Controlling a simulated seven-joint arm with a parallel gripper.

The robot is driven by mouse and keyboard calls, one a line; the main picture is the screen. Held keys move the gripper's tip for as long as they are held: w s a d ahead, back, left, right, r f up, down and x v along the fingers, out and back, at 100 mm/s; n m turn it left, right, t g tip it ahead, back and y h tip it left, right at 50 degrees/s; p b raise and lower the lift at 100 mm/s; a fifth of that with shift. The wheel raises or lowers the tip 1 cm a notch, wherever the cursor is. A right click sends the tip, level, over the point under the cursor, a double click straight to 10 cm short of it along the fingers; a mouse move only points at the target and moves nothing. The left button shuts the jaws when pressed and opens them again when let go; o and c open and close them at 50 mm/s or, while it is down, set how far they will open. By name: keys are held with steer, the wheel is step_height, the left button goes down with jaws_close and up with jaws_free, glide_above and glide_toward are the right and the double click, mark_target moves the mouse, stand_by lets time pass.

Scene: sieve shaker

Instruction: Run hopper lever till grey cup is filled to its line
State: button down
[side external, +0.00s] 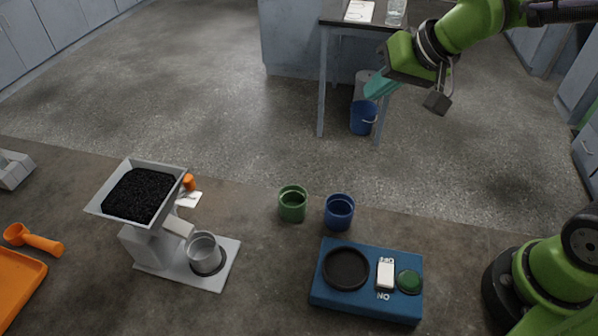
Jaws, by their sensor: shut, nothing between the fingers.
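The hopper (174,183) stands at the left of the bench, its open top heaped with black granules (140,194). An orange knob (189,182), which looks like the lever's end, shows at its back right side. The grey cup (203,247) stands upright on the hopper's base plate, by the spout (177,227). Its visible inside looks grey; no black fill shows, and I cannot make out its line. My gripper (379,88), with teal fingers, is shut and empty, raised at the upper right, far from the hopper and cup.
A green cup (293,204) and a blue cup (339,212) stand mid-bench. A blue device (366,308) with a switch and green button sits in front of them. An orange scoop (41,243) and orange tray (24,275) lie at left. Bare bench lies between the hopper and blue device.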

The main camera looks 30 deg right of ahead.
steer(key=s+d, duration=0.8)
steer(key=s, duration=0.5)
steer(key=shift+s+d, duration=0.15)
stand_by(0.3)
steer(key=shift+c, duration=1)
jaws_free()
step_height(320, 180, up, 7)
stand_by(0.6)
step_height(320, 180, down, 7)
steer(key=shift+w, duration=0.25)
steer(key=shift+a+f, duration=0.1)
steer(key=shift+a, duration=0.1)
